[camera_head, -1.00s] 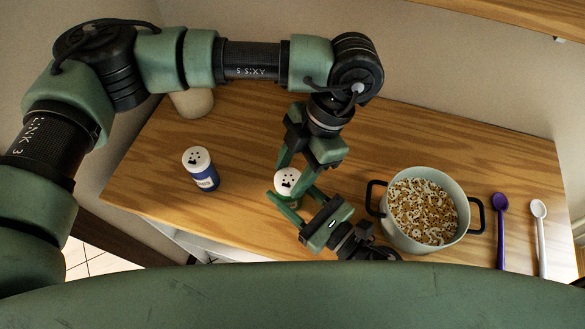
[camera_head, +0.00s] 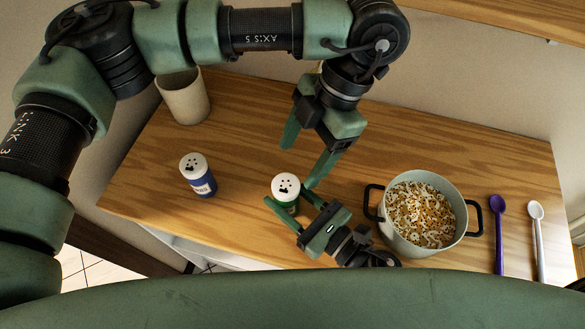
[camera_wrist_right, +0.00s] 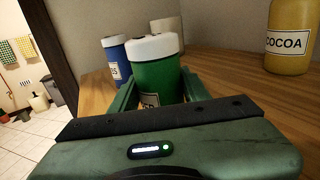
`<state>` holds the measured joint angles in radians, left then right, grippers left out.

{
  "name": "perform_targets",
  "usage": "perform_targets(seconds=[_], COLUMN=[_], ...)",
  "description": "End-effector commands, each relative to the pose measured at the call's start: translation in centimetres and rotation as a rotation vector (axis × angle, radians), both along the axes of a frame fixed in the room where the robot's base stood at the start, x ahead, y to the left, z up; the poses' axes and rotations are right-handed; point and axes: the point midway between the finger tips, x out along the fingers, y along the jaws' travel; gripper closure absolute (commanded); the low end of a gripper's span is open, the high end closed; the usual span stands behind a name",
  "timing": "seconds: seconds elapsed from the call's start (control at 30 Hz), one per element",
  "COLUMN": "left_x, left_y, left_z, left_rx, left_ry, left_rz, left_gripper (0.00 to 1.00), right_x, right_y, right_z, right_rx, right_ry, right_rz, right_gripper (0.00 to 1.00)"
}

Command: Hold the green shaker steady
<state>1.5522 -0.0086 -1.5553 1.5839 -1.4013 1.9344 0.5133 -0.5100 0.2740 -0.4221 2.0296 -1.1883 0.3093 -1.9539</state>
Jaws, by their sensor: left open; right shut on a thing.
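The green shaker (camera_head: 285,187), with a white cap with dark holes, stands upright on the wooden counter in the head view. It also shows in the right wrist view (camera_wrist_right: 158,80), between the fingers of my right gripper (camera_wrist_right: 160,94). My right gripper (camera_head: 289,207) is shut on its body from the front, low in the head view. My left gripper (camera_head: 304,160) is open and empty above and behind the shaker. One left fingertip appears close to the shaker's right side; I cannot tell the exact gap.
A blue shaker (camera_head: 198,176) stands to the left and a beige cup (camera_head: 184,97) behind it. A pot (camera_head: 456,186) of pasta-like pieces, a purple spoon (camera_head: 498,235) and a white spoon (camera_head: 538,240) are right. A yellow cocoa bottle (camera_wrist_right: 289,40) shows in the wrist view.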

Motion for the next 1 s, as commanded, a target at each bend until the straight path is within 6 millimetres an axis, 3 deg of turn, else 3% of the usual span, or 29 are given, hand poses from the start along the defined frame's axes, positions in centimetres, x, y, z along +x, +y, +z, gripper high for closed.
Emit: perform_targets(seconds=[0.1, 0.3, 0.77, 0.8, 0.9, 1.0], left_x=[0.5, 0.9, 0.9, 0.9, 0.9, 0.9], left_y=[-0.9, -1.8, -2.0, -2.0, -2.0, -2.0], left_z=[2.3, 4.7, 5.2, 5.2, 5.2, 5.2], left_rx=[-0.001, 0.0, -0.001, -0.001, -0.001, -0.001], left_ry=[-0.003, 0.0, 0.002, 0.002, 0.002, 0.002], left_rz=[0.0, 0.0, -0.001, -0.001, -0.001, -0.001], left_gripper=[0.3, 0.3, 0.3, 0.3, 0.3, 0.3], right_x=[0.0, 0.0, 0.0, 0.0, 0.0, 0.0], right_y=[0.0, 0.0, 0.0, 0.0, 0.0, 0.0], right_z=[0.0, 0.0, 0.0, 0.0, 0.0, 0.0], right_rx=[-0.001, 0.0, 0.0, 0.0, 0.0, 0.0], right_ry=[0.001, 0.0, 0.0, 0.0, 0.0, 0.0], right_rz=[0.0, 0.0, 0.0, 0.0, -0.001, -0.001], right_gripper=[0.97, 0.97, 0.97, 0.48, 0.2, 0.17])
